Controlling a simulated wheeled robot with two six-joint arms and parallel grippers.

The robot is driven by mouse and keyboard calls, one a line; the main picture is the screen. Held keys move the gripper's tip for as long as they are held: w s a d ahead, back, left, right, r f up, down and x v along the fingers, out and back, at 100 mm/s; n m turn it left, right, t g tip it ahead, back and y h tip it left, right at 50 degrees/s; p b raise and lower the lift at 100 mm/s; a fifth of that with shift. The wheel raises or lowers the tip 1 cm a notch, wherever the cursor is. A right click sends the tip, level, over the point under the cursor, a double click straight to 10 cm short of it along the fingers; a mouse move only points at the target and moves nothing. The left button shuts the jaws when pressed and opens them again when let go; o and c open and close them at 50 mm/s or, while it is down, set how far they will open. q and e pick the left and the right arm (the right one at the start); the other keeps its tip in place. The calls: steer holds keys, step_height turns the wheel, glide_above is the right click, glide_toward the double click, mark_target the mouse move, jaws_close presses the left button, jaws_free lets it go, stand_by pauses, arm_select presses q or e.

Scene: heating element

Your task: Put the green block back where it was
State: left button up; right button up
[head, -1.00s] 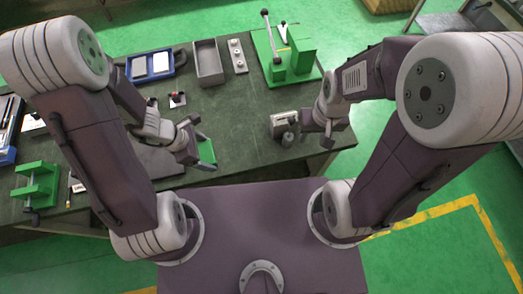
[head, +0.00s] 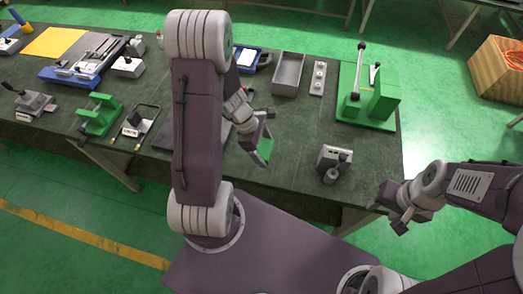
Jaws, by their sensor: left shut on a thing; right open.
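The green block (head: 265,151) is in the jaws of my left gripper (head: 260,138), near the table's front edge. It is tilted, and part of it is hidden by the gripper. I cannot tell if it touches the table. My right gripper (head: 394,214) is open and empty, out past the table's front right corner.
On the table (head: 290,130) stand a grey device (head: 334,160), a green press (head: 372,95), a grey open box (head: 288,72), a knobbed strip (head: 318,78), a blue tray (head: 247,60) and a green clamp (head: 98,115).

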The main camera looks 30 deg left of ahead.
mark_target(261, 150)
arm_select(q)
steer(key=w+a+f, duration=0.2)
steer(key=a, duration=0.1)
steer(key=shift+d+f, duration=0.1)
steer(key=shift+d, duration=0.05)
step_height(261, 150, down, 3)
steer(key=shift+s+d+r, duration=0.1)
steer(key=shift+d, duration=0.05)
steer(key=shift+f, duration=0.45)
steer(key=shift+f+b, duration=0.15)
steer(key=shift+b, duration=0.25)
steer(key=o, duration=1)
steer(key=shift+o, duration=1.2)
